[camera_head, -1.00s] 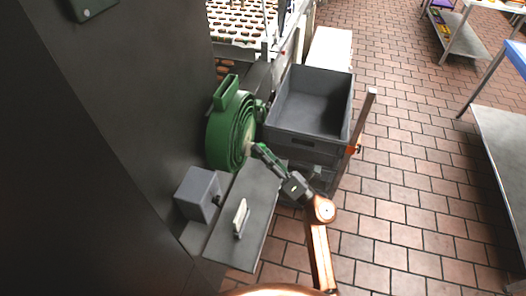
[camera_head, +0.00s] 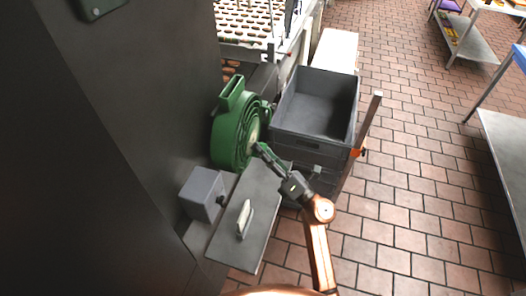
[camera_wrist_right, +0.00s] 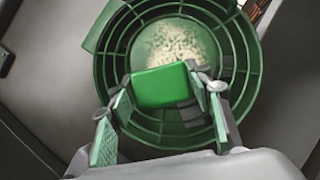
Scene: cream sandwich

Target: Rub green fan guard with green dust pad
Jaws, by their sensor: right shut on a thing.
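The green fan guard (camera_head: 232,128) is a round ringed housing standing at the machine's side, left of the grey crate. In the right wrist view the guard (camera_wrist_right: 240,52) shows as concentric rings and spokes, with a pale dusty patch (camera_wrist_right: 172,42) at its upper middle. My right gripper (camera_head: 262,150) is at the guard's front face. It is shut on the green dust pad (camera_wrist_right: 160,86), which lies between its fingers in front of the guard's centre. I cannot tell whether the pad touches the guard. My left gripper is not in view.
A deep grey crate (camera_head: 350,105) stands right of the guard, close to my right arm. A grey plate (camera_head: 262,225) with a pale handle (camera_head: 244,219) and a grey box (camera_head: 202,190) lie in front. A dark panel (camera_head: 130,150) fills the left.

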